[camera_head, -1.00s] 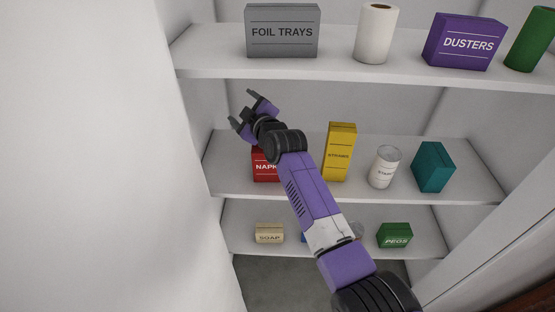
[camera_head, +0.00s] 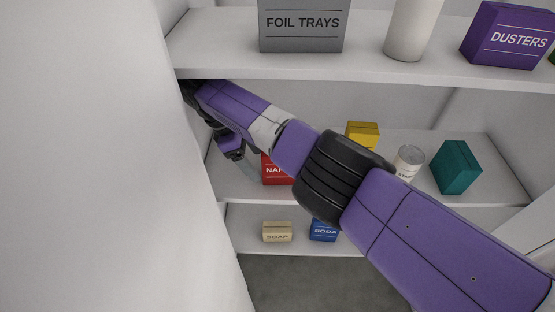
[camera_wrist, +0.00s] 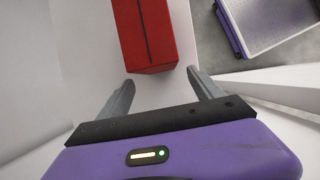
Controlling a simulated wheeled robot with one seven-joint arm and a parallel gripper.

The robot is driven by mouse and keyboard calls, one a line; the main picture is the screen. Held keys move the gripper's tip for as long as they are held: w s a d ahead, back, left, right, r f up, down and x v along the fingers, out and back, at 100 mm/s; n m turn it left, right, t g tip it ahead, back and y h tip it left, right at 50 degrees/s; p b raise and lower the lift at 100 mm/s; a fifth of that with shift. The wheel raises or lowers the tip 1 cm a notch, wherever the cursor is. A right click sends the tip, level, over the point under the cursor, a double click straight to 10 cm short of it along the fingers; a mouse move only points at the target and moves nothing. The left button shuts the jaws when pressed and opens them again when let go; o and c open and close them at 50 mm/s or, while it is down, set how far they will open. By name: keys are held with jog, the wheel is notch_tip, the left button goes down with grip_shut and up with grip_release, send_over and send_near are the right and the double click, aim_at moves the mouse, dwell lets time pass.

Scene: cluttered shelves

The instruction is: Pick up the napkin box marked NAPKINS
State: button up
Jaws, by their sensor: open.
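The red napkin box (camera_head: 276,170) stands on the middle shelf at its left side. My arm hides much of it, and only the first letters of its label show in the head view. In the wrist view the red box (camera_wrist: 146,35) lies just beyond my open fingertips, a little left of the middle between them. My gripper (camera_wrist: 160,82) is open and empty, with its two grey fingers apart and not around the box. In the head view my gripper (camera_head: 234,154) is at the left end of the middle shelf, left of the box, partly in shade.
A yellow box (camera_head: 363,134), a white can (camera_head: 408,161) and a teal box (camera_head: 456,167) share the middle shelf (camera_head: 330,190). The upper shelf (camera_head: 280,67) holds the foil trays box (camera_head: 303,28) above my arm. A side wall (camera_head: 195,200) is close on the left.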

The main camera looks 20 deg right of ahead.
jog(key=d+p, duration=0.1)
jog(key=d, duration=0.1)
jog(key=s+d, duration=0.1)
jog(key=d, duration=0.2)
jog(key=shift+s+r+p, duration=0.1)
jog(key=shift+s+p, duration=0.1)
jog(key=shift+p, duration=0.2)
jog(key=d, duration=0.2)
jog(key=s+d+p, duration=0.1)
jog(key=d, duration=0.3)
jog(key=shift+s+d+f+p, duration=0.15)
jog(key=shift+s+f+p, duration=0.25)
jog(key=shift+f, duration=0.25)
jog(key=shift+f, duration=0.25)
jog(key=c, duration=1.6)
jog(key=shift+o, duration=0.2)
jog(key=shift+r, duration=0.15)
